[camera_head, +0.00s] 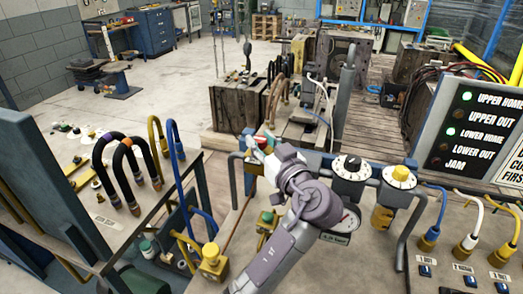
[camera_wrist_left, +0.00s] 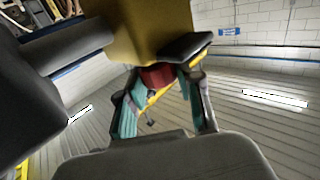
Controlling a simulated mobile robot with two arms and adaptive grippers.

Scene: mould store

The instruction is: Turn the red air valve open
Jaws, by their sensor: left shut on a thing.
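My left gripper (camera_head: 257,146) reaches up from the bottom of the head view to the left end of the blue air panel bar (camera_head: 321,163). A small part of the red air valve (camera_head: 260,139) shows at its fingertips. In the left wrist view the red valve part (camera_wrist_left: 157,76) sits between the teal-padded fingers of the gripper (camera_wrist_left: 165,88), under a large yellow block (camera_wrist_left: 150,32). The gripper is shut on the red valve. The fingers hide much of the handle, so its exact angle is unclear. My right gripper is in neither view.
Right of the gripper are a black knob (camera_head: 352,165), a yellow-and-white knob (camera_head: 400,176) and a pressure gauge (camera_head: 345,220). A lamp panel (camera_head: 477,130) stands at right. Hoses with yellow fittings (camera_head: 211,262) stand close at left and right.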

